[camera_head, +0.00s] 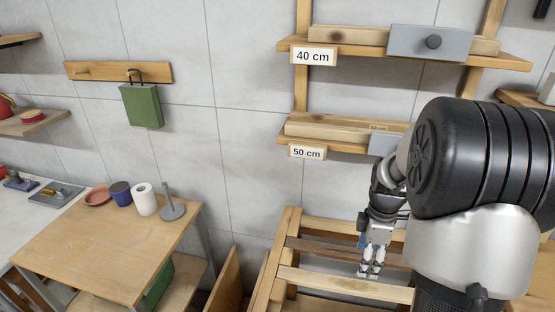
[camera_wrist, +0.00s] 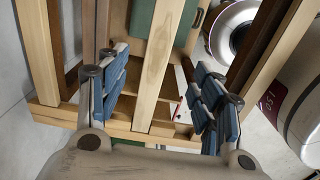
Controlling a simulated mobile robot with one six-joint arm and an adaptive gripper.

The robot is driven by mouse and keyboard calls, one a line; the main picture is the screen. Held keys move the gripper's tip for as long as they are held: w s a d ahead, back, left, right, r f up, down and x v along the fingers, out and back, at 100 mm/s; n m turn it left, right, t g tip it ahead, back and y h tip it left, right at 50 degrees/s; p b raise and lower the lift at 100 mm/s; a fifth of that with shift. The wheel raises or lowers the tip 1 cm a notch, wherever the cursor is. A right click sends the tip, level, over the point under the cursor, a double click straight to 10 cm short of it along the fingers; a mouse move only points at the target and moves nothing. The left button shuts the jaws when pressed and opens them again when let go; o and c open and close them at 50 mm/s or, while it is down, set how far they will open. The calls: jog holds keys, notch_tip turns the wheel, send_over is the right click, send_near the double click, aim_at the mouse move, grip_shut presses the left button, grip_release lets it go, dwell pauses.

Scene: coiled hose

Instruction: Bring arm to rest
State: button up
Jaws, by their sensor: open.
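My gripper (camera_head: 371,271) hangs pointing down over a slatted wooden rack (camera_head: 345,285) at the lower middle of the head view. In the wrist view my gripper (camera_wrist: 160,105) has its two blue-padded fingers spread wide, one at the left and one at the right. Nothing is held between them. Wooden slats and a green thing (camera_wrist: 173,22) lie beyond the fingers. My arm covers the right part of the head view and hides what is behind it.
A wall shelf labelled 50 cm (camera_head: 307,153) is just above my gripper, with a 40 cm shelf (camera_head: 314,57) higher. A green bag (camera_head: 142,106) hangs from a wall rail.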

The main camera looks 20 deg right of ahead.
jog(key=s+a+r+m+t, duration=0.2)
jog(key=s+a+r+m, duration=0.2)
jog(key=a+r, duration=0.4)
jog(key=s+a+r+m+t, duration=0.1)
jog(key=s+a+r+m, duration=0.25)
jog(key=a+r, duration=0.45)
jog(key=s+a+m+t, duration=0.1)
jog(key=s+a+m, duration=0.3)
jog(key=s+a, duration=0.3)
jog(key=shift+s+a+f+t, duration=0.15)
jog(key=shift+a+f+t, duration=0.2)
jog(key=shift+f, duration=0.1)
jog(key=shift+c, duration=0.2)
